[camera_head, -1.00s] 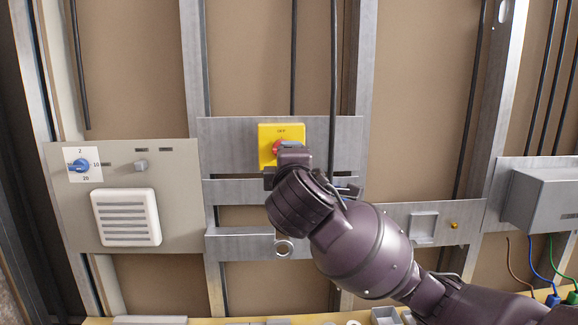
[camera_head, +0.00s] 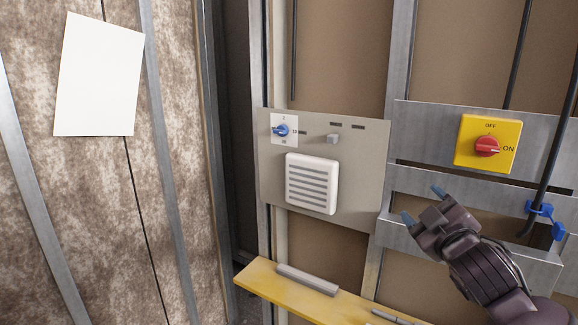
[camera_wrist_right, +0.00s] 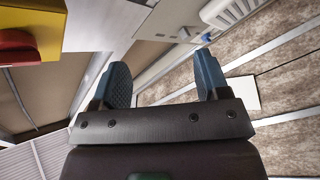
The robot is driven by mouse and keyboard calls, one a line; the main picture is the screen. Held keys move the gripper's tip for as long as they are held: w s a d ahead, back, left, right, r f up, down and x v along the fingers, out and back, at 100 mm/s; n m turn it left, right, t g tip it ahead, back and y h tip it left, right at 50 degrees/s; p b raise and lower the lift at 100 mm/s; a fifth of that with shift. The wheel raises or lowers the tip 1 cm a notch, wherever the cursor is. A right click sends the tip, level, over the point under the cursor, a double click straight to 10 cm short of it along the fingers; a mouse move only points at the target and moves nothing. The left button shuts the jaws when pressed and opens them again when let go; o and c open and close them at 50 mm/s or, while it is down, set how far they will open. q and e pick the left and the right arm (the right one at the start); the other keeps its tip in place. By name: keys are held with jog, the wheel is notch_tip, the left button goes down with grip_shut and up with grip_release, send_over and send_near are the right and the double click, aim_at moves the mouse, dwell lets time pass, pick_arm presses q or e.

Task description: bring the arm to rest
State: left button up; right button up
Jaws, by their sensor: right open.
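My right gripper (camera_head: 422,205) is at the lower right of the head view, open and empty, with its two blue fingertips apart. Its fingers also show in the right wrist view (camera_wrist_right: 160,84), with nothing between them. It is in front of the metal wall rails, below and left of the yellow switch box with a red knob (camera_head: 487,146), and apart from it. The knob's pointer is toward ON. In the wrist view the yellow box (camera_wrist_right: 35,30) is at the upper left. My left gripper is not in view.
A grey panel (camera_head: 350,185) holds a blue dial (camera_head: 281,130) and a white vent (camera_head: 312,183). Below is a yellow ledge (camera_head: 262,280) with a grey bar (camera_head: 307,279). A blue clip (camera_head: 545,212) holds a black cable. White paper (camera_head: 98,75) hangs on the left wall.

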jog(key=s+f+m+g, duration=0.1)
jog(key=s+f+m, duration=0.25)
jog(key=f, duration=0.75)
jog(key=s+f+m+g, duration=0.2)
jog(key=s+f, duration=0.2)
jog(key=f, duration=0.8)
jog(key=s+d+f+m+g+h, duration=0.1)
jog(key=s+f+m+g, duration=0.3)
jog(key=s+f, duration=1.4)
jog(key=shift+s+d+f+h, duration=0.25)
jog(key=shift+s+d+h, duration=0.15)
jog(key=shift+s, duration=0.05)
